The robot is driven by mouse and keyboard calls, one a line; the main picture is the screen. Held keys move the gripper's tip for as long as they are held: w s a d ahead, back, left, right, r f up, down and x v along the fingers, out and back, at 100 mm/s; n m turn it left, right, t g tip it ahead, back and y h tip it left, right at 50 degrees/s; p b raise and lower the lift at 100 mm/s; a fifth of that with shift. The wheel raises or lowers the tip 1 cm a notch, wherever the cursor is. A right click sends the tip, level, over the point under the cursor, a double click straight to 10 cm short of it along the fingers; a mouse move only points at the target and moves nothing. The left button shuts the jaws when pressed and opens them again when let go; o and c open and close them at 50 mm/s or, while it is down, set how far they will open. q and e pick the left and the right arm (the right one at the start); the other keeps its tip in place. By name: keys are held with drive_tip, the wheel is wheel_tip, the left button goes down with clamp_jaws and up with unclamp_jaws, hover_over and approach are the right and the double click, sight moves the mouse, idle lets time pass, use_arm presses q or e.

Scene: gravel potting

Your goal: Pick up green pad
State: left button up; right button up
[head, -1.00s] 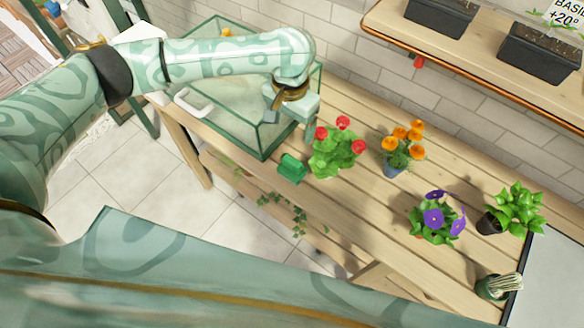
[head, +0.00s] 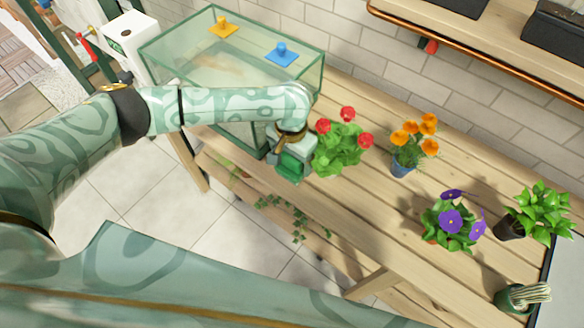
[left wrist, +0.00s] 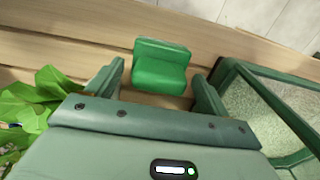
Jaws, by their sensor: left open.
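The green pad (head: 289,167) lies on the wooden table near its front edge, beside the glass tank and the red-flowered plant. In the left wrist view the green pad (left wrist: 161,67) sits ahead of and between my open fingers, with table wood around it. My left gripper (head: 291,160) is over the pad in the head view and partly covers it. In the left wrist view my left gripper (left wrist: 160,88) is open, one finger to each side of the pad's line, and I see no grip on it. My right gripper is not in view.
The glass tank (head: 168,45) with green edges stands left of the pad, with a yellow pad (head: 223,30) and a blue pad (head: 281,56) at its top. The red-flowered plant (head: 340,150) is close on the right. More potted plants stand further right.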

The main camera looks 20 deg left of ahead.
use_arm(q)
drive_tip(key=shift+r, duration=0.1)
drive_tip(key=c, duration=1.1)
drive_tip(key=shift+r, duration=0.1)
drive_tip(key=shift+r+p, duration=0.35)
wheel_tip(320, 180, up, 2)
drive_tip(key=shift+w+r+p, duration=0.1)
drive_tip(key=shift+r+p, duration=0.15)
drive_tip(key=shift+p, duration=0.5)
drive_tip(key=s+a+r+p, duration=0.2)
drive_tip(key=s+a+r, duration=0.1)
drive_tip(key=s+a+r+p, duration=0.2)
drive_tip(key=s+r, duration=0.1)
drive_tip(key=s, duration=0.1)
drive_tip(key=s+a+r+p, duration=0.2)
drive_tip(key=s+a+r, duration=0.1)
drive_tip(key=s, duration=0.1)
drive_tip(key=shift+s+a+r+p, duration=0.15)
drive_tip(key=shift+a+r+p, duration=0.15)
drive_tip(key=shift+r, duration=0.05)
